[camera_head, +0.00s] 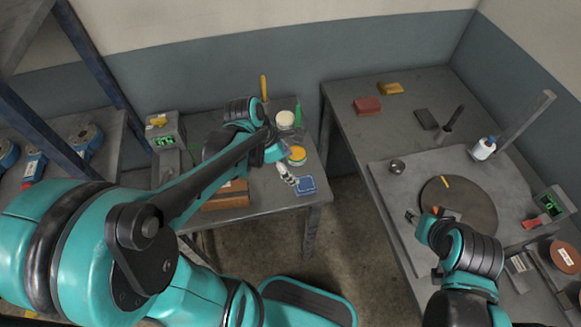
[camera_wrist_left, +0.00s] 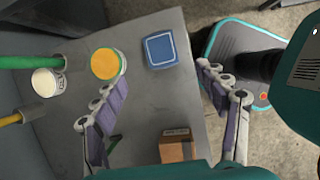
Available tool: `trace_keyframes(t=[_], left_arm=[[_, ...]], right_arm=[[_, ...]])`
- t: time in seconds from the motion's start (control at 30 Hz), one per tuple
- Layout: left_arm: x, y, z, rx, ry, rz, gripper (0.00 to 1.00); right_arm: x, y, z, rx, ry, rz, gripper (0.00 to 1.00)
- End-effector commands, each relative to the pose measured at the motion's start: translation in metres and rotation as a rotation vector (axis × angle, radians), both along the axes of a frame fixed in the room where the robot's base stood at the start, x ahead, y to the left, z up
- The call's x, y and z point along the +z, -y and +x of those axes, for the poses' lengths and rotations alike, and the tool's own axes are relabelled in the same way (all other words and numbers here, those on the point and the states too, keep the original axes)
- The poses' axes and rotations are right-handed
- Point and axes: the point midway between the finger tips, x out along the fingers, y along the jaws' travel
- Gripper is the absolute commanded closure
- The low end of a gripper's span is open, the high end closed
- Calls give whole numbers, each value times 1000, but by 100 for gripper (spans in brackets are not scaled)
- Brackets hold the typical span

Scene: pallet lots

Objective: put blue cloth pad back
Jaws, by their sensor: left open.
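The blue cloth pad (camera_head: 305,185) lies flat near the front right corner of the left table (camera_head: 262,207). It also shows in the left wrist view, where the pad (camera_wrist_left: 161,49) is a blue square with a lighter edge. My left gripper (camera_head: 287,175) is open and empty, just left of the pad in the head view. In the left wrist view the left gripper's fingers (camera_wrist_left: 158,82) are spread wide, with the pad beyond their tips. My right gripper (camera_head: 424,214) is over the right bench by the round dark plate (camera_head: 472,207); its jaws are too small to read.
A yellow-topped tin (camera_wrist_left: 108,64) stands close to the pad, with a white-topped tin (camera_wrist_left: 47,82) farther off. A brown box (camera_wrist_left: 176,147) is near the left gripper. The right bench holds a red block (camera_head: 367,105) and a white bottle (camera_head: 483,149). Floor separates the tables.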

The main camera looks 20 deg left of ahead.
Motion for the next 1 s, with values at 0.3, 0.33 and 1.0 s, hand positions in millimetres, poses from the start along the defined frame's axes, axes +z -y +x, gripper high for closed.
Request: trace_keyframes(t=[0.3, 0.33, 1.0], left_arm=[[38, 2, -38, -841, 359, 442, 27], [42, 1, -42, -948, 393, 503, 27], [67, -4, -72, -1897, 558, 1071, 27]], right_arm=[[0, 0, 0, 0, 0, 0, 60], [0, 0, 0, 0, 0, 0, 60], [0, 0, 0, 0, 0, 0, 60]])
